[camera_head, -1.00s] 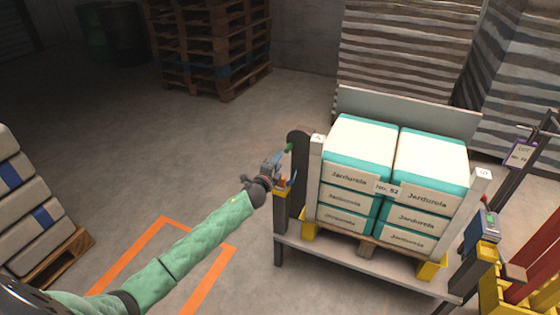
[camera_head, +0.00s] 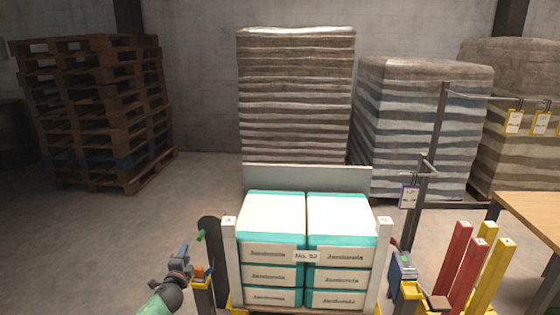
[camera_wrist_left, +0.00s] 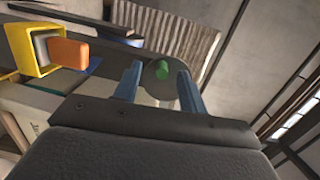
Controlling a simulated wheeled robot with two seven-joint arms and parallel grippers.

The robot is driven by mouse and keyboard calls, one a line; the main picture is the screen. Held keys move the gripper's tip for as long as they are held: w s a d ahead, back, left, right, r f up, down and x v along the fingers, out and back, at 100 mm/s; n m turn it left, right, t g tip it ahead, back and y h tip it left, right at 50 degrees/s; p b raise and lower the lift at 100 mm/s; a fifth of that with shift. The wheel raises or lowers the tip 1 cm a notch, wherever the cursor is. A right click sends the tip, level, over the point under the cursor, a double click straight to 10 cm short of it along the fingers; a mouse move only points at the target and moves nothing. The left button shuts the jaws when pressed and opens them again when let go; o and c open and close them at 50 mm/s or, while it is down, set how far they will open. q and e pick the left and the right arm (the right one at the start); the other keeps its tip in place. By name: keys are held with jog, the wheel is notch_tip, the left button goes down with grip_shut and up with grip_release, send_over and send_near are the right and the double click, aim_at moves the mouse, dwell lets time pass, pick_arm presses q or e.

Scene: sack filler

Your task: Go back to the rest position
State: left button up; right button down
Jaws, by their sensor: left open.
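My left gripper (camera_head: 181,264) shows at the bottom left of the head view, beside the left post of the sack stand. In the left wrist view its two blue fingers (camera_wrist_left: 160,84) are apart with nothing held between them. A green knob (camera_wrist_left: 163,70) on a dark round plate shows beyond the fingers, and I cannot tell its exact distance. The green knob also shows in the head view (camera_head: 201,236), just above and right of the gripper. My right gripper is not in view.
Teal and white sacks (camera_head: 272,255) stand stacked in two columns on the stand, close to my left arm. An orange button in a yellow housing (camera_wrist_left: 69,54) is near the gripper. Red and yellow posts (camera_head: 455,258) and a wooden table (camera_head: 535,215) are at right. Pallets (camera_head: 95,110) stand at back left.

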pick_arm(q)
jog(key=s+d+r+n+g+y, duration=0.2)
jog(key=s+r+n+g+y, duration=0.3)
jog(key=s+n, duration=0.4)
jog(key=s+d+f+n+g+h, duration=0.1)
jog(key=s+d+f+g+h, duration=0.1)
jog(key=s+d, duration=0.6)
jog(key=s+d+f+n+g+h, duration=0.2)
jog(key=s+d+f+g+h, duration=0.1)
jog(key=s, duration=0.8)
jog(key=s+d+f+n+g+h, duration=0.1)
jog(key=s+d+f+g+h, duration=0.1)
jog(key=s+d, duration=0.6)
jog(key=s+d+f+g, duration=0.1)
jog(key=s+f, duration=0.2)
jog(key=s, duration=0.7)
jog(key=s+d+f+n+g+h+p, duration=0.1)
jog(key=s+f, duration=0.3)
jog(key=s, duration=0.6)
jog(key=shift+d+f+g, duration=0.15)
jog(key=shift+f+g, duration=0.15)
jog(key=shift+g, duration=0.3)
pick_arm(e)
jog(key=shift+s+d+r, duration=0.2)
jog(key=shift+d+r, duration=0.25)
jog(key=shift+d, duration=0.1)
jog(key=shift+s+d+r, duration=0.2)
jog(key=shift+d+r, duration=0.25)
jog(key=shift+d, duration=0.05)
